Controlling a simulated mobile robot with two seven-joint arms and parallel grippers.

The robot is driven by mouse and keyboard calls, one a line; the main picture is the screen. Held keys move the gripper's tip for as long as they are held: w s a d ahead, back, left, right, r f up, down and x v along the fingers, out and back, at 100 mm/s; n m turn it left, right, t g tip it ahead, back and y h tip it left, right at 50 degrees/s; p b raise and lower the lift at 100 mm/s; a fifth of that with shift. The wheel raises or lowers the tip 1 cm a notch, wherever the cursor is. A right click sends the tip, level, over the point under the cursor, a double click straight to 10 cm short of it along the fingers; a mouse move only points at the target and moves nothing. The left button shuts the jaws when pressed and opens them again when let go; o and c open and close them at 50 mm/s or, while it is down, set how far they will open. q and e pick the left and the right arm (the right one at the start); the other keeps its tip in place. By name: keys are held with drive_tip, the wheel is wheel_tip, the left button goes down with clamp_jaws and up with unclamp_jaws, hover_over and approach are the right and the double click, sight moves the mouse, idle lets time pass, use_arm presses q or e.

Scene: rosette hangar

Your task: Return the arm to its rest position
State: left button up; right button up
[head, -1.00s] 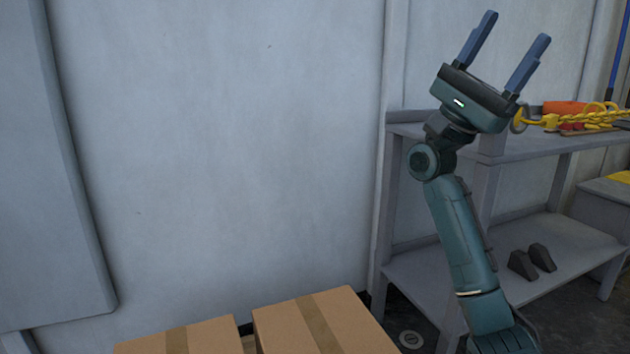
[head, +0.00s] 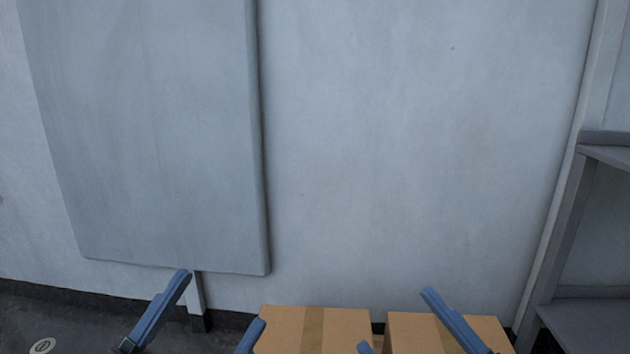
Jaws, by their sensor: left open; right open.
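My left gripper (head: 220,297) shows at the bottom of the head view, left of centre. Its two blue fingers are spread apart with nothing between them. My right gripper (head: 396,318) shows at the bottom, right of centre. It is also open, and only the tip of its left finger is in view. Both arms behind the fingers are below the picture's edge. The fingers overlap the cardboard boxes in the picture, and I cannot tell how far apart they are in depth.
Two taped cardboard boxes, a left one (head: 285,328) and a right one (head: 490,328), stand side by side by the pale wall (head: 400,150). A grey panel (head: 150,130) is on the wall at left. A grey shelf unit (head: 567,215) stands at the right edge.

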use_arm(q)
wheel_tip(320, 180, down, 7)
drive_tip(key=n+g+y+p, duration=0.2)
drive_tip(key=n+y+p, duration=0.6)
drive_tip(key=p, duration=0.1)
use_arm(e)
wheel_tip(320, 180, down, 6)
drive_tip(key=r+m+t+h, duration=0.1)
drive_tip(key=m+h, duration=0.9)
drive_tip(key=m, duration=0.1)
use_arm(q)
drive_tip(key=s+a+r+n+g+y+p, duration=0.1)
drive_tip(key=r+p, duration=0.4)
drive_tip(key=p, duration=1.3)
drive_tip(key=s+a+r+n+g+y+p, duration=0.1)
drive_tip(key=r+g+y+p, duration=0.4)
drive_tip(key=p, duration=1.3)
drive_tip(key=a+n+g, duration=0.1)
drive_tip(key=a, duration=0.1)
drive_tip(key=shift+s+a, duration=0.2)
drive_tip(key=shift+a, duration=0.15)
use_arm(e)
drive_tip(key=s+d+r+m+g+h, duration=0.2)
drive_tip(key=d+r+g+h, duration=0.3)
drive_tip(key=r, duration=0.5)
drive_tip(key=shift+m+g, duration=0.4)
drive_tip(key=shift+g, duration=0.7)
drive_tip(key=shift+d, duration=0.1)
